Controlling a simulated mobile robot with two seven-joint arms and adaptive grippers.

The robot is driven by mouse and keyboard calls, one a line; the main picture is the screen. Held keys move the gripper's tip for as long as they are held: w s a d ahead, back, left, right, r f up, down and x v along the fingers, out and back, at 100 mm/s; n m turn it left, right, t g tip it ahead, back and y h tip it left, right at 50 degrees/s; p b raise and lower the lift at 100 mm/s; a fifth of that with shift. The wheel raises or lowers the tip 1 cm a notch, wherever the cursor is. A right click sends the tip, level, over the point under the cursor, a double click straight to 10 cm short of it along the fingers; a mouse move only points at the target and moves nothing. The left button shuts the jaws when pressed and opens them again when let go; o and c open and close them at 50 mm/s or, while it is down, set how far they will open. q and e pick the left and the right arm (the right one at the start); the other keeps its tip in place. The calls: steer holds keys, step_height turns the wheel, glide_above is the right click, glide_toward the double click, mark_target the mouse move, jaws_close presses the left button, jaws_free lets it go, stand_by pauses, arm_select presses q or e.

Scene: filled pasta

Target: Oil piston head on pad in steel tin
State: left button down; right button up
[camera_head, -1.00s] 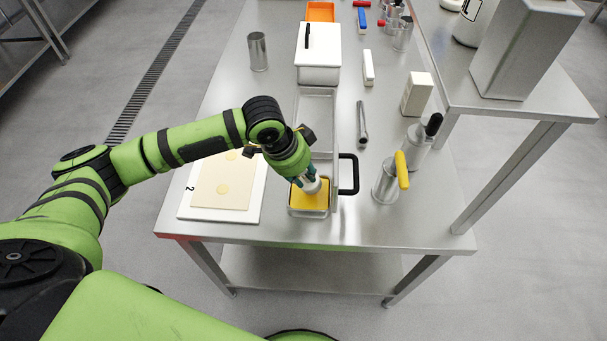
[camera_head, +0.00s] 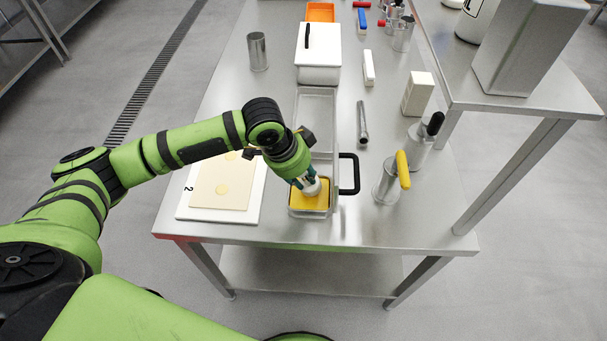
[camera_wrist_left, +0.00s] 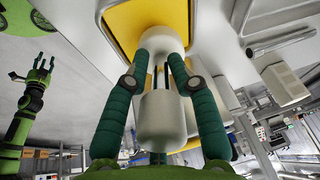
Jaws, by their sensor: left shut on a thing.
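A small steel tin (camera_head: 291,212) with a yellow pad (camera_head: 308,203) stands near the table's front edge. The pad also fills the top of the left wrist view (camera_wrist_left: 120,25). My left gripper (camera_head: 309,183) is shut on an off-white piston (camera_wrist_left: 162,122), its teal fingers on either side of it. The piston's round head (camera_wrist_left: 160,38) points down at the pad; I cannot tell whether it touches or hovers just above. My right gripper (camera_wrist_left: 42,66) shows at the left of the left wrist view, fingers spread and empty.
A white board (camera_head: 184,205) with a pale sheet lies left of the tin. A steel tray (camera_head: 316,95) lies behind it, and a black handle (camera_head: 352,175) sits close to its right. A yellow-handled steel cylinder (camera_head: 385,188) stands further right. The table front is clear.

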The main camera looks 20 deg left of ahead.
arm_select(q)
steer(key=shift+f, duration=0.65)
stand_by(0.4)
steer(key=shift+f+p, duration=0.1)
steer(key=shift+p, duration=0.25)
stand_by(2.0)
step_height(320, 180, up, 7)
steer(key=p, duration=0.8)
steer(key=shift+p, duration=0.3)
stand_by(0.7)
